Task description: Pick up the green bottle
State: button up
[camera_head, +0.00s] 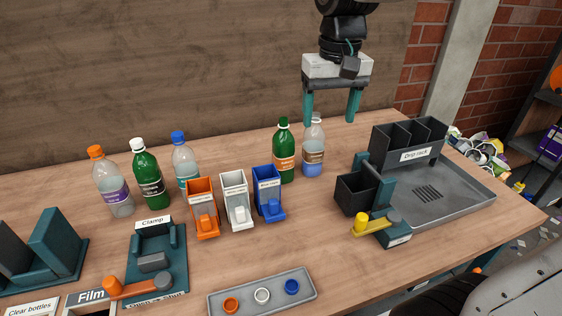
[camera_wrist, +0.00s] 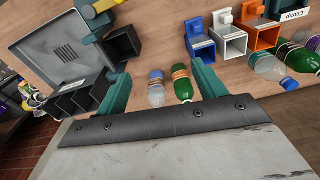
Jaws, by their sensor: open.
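A green bottle (camera_head: 284,158) with an orange-brown label stands upright at the back of the table. It also shows in the wrist view (camera_wrist: 182,87), next to a clear bottle (camera_head: 313,157) with a brown label and blue liquid low down. A second green bottle (camera_head: 147,180) with a white cap and dark label stands at the left, between two clear bottles. My gripper (camera_head: 329,113) is open and empty, its teal fingers pointing down above the table's back part. In the wrist view the green bottle and clear bottle (camera_wrist: 156,91) appear between the fingers.
Orange (camera_head: 202,213), white (camera_head: 235,204) and blue (camera_head: 267,191) dispensers stand in front of the green bottle. A drip rack (camera_head: 450,195) with dark bins is at the right. A clamp (camera_head: 155,262) and a cap tray (camera_head: 264,308) are at the front.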

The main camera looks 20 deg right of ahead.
jog(key=w+f, duration=0.2)
jog(key=w, duration=0.7)
jog(key=m, duration=0.1)
send_over(284, 119)
jog(key=shift+g, duration=0.3)
notch_tip(284, 119, down, 4)
jog(key=shift+f, duration=0.2)
jog(key=shift+w+f, duration=0.15)
jog(key=shift+f, duration=0.2)
notch_tip(284, 119, down, 7)
jog(key=shift+f, duration=0.1)
jog(key=c, duration=1.4)
